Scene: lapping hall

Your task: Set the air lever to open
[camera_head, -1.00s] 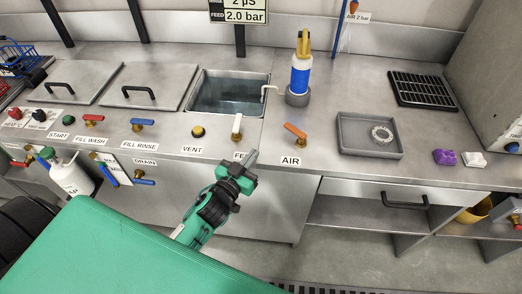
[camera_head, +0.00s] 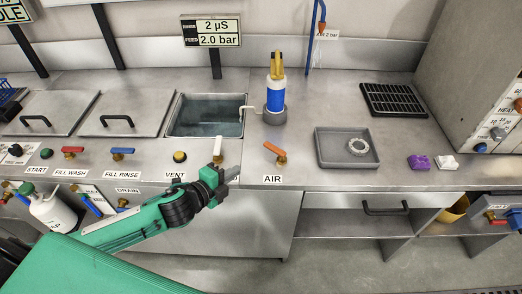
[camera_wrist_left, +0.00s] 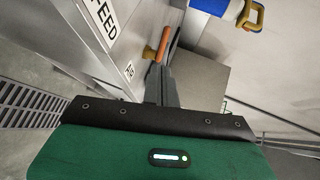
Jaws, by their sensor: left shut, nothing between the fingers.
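The air lever (camera_head: 274,149) is an orange handle on a brass valve body on the counter, above the AIR label (camera_head: 272,180). Its handle slants from the brass body up to the left. My left gripper (camera_head: 235,173) is shut and empty. It is at the counter's front edge, left of the lever and apart from it in the head view. In the left wrist view the shut fingers (camera_wrist_left: 161,88) point toward the orange lever (camera_wrist_left: 167,40), which shows just beyond their tips. Whether they touch cannot be told. My right gripper is not in view.
A white-handled lever (camera_head: 218,150) stands close behind my left gripper. A blue-and-white bottle (camera_head: 275,93) stands in a grey holder behind the air lever. A grey tray (camera_head: 334,160) with a ring lies to the right. The counter between lever and tray is clear.

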